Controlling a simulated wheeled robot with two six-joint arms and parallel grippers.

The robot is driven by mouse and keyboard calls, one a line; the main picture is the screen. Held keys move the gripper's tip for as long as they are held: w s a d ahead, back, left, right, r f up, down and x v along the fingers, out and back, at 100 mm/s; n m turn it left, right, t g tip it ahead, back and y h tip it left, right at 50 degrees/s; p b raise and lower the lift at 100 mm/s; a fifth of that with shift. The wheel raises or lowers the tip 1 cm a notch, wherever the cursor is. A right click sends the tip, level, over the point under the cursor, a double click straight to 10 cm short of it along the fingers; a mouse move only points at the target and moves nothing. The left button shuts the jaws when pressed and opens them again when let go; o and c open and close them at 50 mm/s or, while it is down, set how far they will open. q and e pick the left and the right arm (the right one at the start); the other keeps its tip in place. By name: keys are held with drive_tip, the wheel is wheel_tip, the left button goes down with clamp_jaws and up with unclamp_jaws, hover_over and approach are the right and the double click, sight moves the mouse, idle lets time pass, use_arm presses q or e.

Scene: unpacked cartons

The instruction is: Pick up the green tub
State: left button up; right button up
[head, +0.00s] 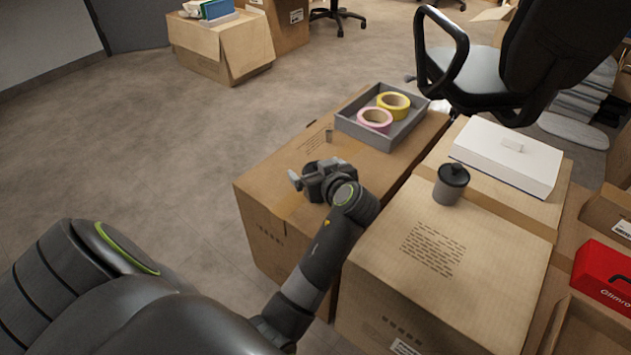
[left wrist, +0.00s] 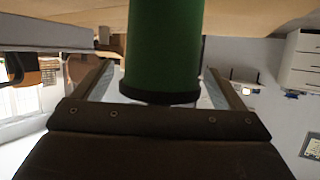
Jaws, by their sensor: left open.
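The green tub (left wrist: 163,45) shows large in the left wrist view, with a dark band at its lower end in the picture. Its upper end is cut off by the frame edge. My left gripper (head: 308,177) is open, low over the near-left carton in the head view. In the left wrist view its two fingers stand on either side of the tub. I cannot tell whether they touch it. In the head view I cannot make out the tub; my gripper and wrist may hide it. My right gripper is not in view.
The carton (head: 262,215) under my gripper also holds a grey tray (head: 405,128) with a pink tape roll (head: 374,120) and a yellow one (head: 393,105). A dark grey lidded canister (head: 451,186) and a white box (head: 507,158) stand on cartons to the right. An office chair stands behind.

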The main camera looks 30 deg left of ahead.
use_arm(q)
drive_tip(key=shift+d+r, duration=0.1)
drive_tip(key=shift+d, duration=0.05)
drive_tip(key=c, duration=1.2)
